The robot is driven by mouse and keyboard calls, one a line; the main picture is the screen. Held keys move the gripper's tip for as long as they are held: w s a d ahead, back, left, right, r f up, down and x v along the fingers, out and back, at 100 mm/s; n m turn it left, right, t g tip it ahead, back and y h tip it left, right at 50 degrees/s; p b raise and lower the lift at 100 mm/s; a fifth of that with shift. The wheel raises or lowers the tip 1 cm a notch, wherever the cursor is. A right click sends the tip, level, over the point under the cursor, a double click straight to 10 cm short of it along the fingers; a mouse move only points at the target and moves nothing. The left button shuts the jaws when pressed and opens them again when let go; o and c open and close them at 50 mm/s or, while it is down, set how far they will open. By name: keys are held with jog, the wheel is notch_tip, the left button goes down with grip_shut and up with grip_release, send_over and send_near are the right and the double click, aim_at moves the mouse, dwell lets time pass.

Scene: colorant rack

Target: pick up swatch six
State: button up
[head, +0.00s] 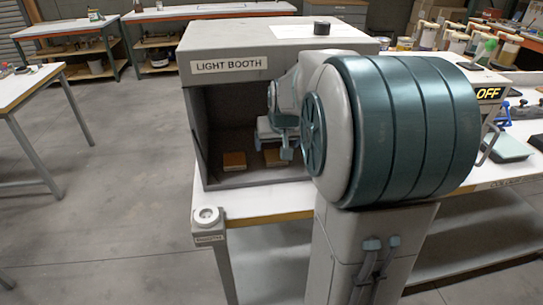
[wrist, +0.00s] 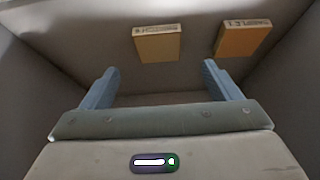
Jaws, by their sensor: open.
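Two small flat block-like swatches lie on the floor of the light booth (head: 230,68). In the head view one swatch (head: 235,161) is at the left and the other (head: 273,158) is close to my gripper (head: 286,153), partly hidden.
The booth's side walls and roof close in around my gripper. A round white knob (head: 206,215) is at the bench's front corner. The floor at the left is clear.

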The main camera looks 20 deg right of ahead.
aim_at(276, 155)
jog(key=shift+x, duration=3.4)
jog(key=shift+s+d, duration=0.1)
jog(key=c, duration=1.1)
